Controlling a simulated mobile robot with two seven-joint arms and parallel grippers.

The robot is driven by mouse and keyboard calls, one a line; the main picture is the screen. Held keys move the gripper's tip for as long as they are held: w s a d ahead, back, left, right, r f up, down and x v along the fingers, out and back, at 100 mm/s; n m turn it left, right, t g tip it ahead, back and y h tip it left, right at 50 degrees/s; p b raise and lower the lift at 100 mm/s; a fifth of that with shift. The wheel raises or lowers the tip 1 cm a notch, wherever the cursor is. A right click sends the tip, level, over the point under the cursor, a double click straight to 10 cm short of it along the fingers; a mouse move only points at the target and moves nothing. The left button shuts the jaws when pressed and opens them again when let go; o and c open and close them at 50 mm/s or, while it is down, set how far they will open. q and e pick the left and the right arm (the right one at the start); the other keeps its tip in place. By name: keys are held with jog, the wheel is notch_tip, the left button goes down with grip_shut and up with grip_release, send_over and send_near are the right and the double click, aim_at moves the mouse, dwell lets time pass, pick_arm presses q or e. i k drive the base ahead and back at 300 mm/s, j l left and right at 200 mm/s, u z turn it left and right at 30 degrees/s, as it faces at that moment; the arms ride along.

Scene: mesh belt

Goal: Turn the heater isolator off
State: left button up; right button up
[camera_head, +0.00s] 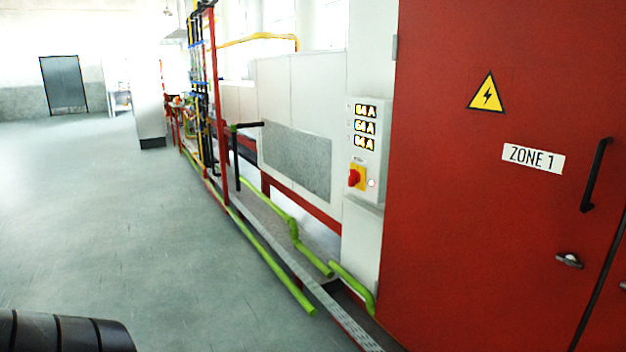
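The heater isolator (355,178) is a red rotary knob on a yellow plate. It sits low on a grey control box (367,191) fixed to the white machine side, just left of the red cabinet. A small pale round light (371,183) sits right of the knob, and three lit displays (365,128) reading about 64 A are above it. The knob's exact position is too small to read. Neither of my grippers shows in this view. A dark ribbed part at the bottom left is probably part of my arm.
A large red cabinet (450,220) marked ZONE 1, with a black handle (596,175), fills the right side. Green pipes (270,260) and a metal channel (335,310) run along the floor before the machine. The grey floor (120,220) to the left is clear.

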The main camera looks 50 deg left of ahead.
aim_at(354, 177)
jog(key=u, duration=1.3)
jog(key=i+j, duration=0.4)
jog(key=j, duration=0.15)
jog(key=i+j, duration=0.85)
jog(key=j, duration=0.3)
